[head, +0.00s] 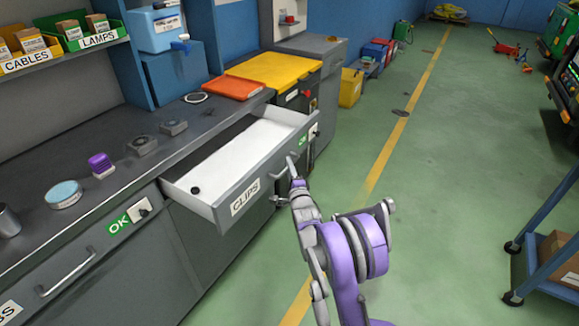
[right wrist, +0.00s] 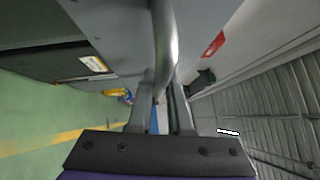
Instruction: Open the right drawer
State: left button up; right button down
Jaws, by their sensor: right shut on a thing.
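The right drawer (head: 225,208), labelled CLIPS, stands pulled out from the grey workbench, and its white inside shows. A small dark round thing (head: 195,190) lies in it near the left front corner. My right gripper (head: 293,172) is at the bar handle on the drawer's front. In the right wrist view the handle (right wrist: 165,40) runs between the two fingers, and the gripper (right wrist: 160,100) is shut on it. My left gripper is not in view.
The left drawer with its handle (head: 66,274) is closed, beside a green OK label (head: 118,224). Small items and a blue round tin (head: 64,194) stand on the worktop (head: 110,135). A blue cart (head: 545,235) stands at the right. The green floor between is clear.

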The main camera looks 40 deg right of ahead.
jog(key=c, duration=0.8)
grip_release()
jog(key=shift+c, duration=0.2)
jog(key=v, duration=1.1)
jog(key=shift+w, duration=0.1)
